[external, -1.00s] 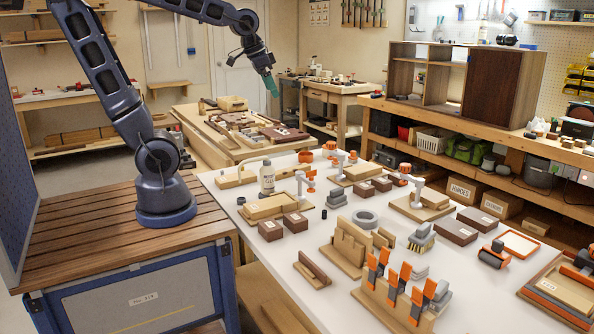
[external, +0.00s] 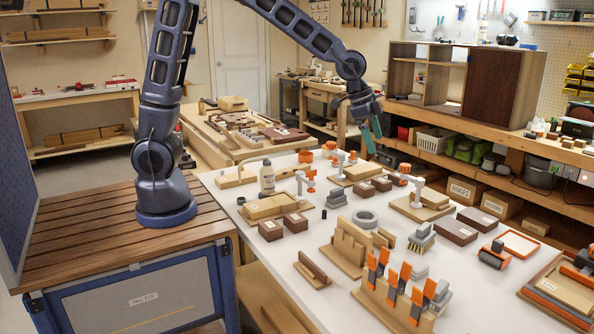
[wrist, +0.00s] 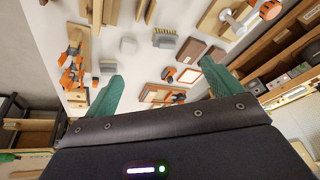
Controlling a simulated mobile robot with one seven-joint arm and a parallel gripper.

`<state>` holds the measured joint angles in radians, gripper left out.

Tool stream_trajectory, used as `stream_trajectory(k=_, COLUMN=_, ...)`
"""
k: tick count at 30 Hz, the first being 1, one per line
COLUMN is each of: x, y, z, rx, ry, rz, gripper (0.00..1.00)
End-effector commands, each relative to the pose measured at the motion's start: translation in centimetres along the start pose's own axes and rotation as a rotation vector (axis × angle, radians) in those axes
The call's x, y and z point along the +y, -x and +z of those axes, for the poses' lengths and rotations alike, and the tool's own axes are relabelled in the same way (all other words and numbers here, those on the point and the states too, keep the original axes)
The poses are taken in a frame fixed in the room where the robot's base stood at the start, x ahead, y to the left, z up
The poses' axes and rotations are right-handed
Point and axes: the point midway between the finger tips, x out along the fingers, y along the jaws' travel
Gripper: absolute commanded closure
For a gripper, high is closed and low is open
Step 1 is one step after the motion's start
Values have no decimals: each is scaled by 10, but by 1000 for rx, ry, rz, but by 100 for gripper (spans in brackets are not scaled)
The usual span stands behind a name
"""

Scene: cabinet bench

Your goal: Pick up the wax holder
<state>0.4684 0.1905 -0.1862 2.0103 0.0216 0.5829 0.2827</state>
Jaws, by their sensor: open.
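My gripper (external: 372,134) is in the air above the far part of the white bench, empty, with its green fingers pointing down. In the wrist view my gripper (wrist: 163,88) shows its two green fingers spread wide apart, with bench items seen beyond them. No item is clearly marked as the wax holder, and I cannot tell which one it is. A round grey ring-shaped piece (external: 364,218) lies mid-bench.
The white bench (external: 340,290) is crowded. Orange clamps (external: 399,285) stand at the front, dark boxes (external: 453,231) lie right, and a bottle (external: 267,177) stands at the back left. An orange-rimmed tray (external: 518,244) lies at the right. A wooden cabinet (external: 505,85) stands behind.

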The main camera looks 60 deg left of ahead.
Motion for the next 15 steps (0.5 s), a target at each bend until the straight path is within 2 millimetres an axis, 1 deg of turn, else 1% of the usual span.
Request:
stream_trajectory(k=1, x=12, y=-17, z=-11, rx=-2, ry=-29, rz=17, gripper=9)
stream_trajectory(k=5, x=43, y=-56, z=-39, rx=7, ry=-98, rz=54, gripper=9)
stream_trajectory(k=6, x=53, y=-69, z=-47, rx=10, ry=-119, rz=65, gripper=9)
stream_trajectory(k=8, x=69, y=-87, z=-58, rx=14, ry=-148, rz=82, gripper=9)
stream_trajectory(k=9, x=80, y=-100, z=-64, rx=16, ry=-169, rz=94, gripper=9)
stream_trajectory(k=11, x=97, y=-119, z=-74, rx=21, ry=-199, rz=112, gripper=9)
stream_trajectory(k=15, x=141, y=-163, z=-92, rx=32, ry=-266, rz=155, gripper=9)
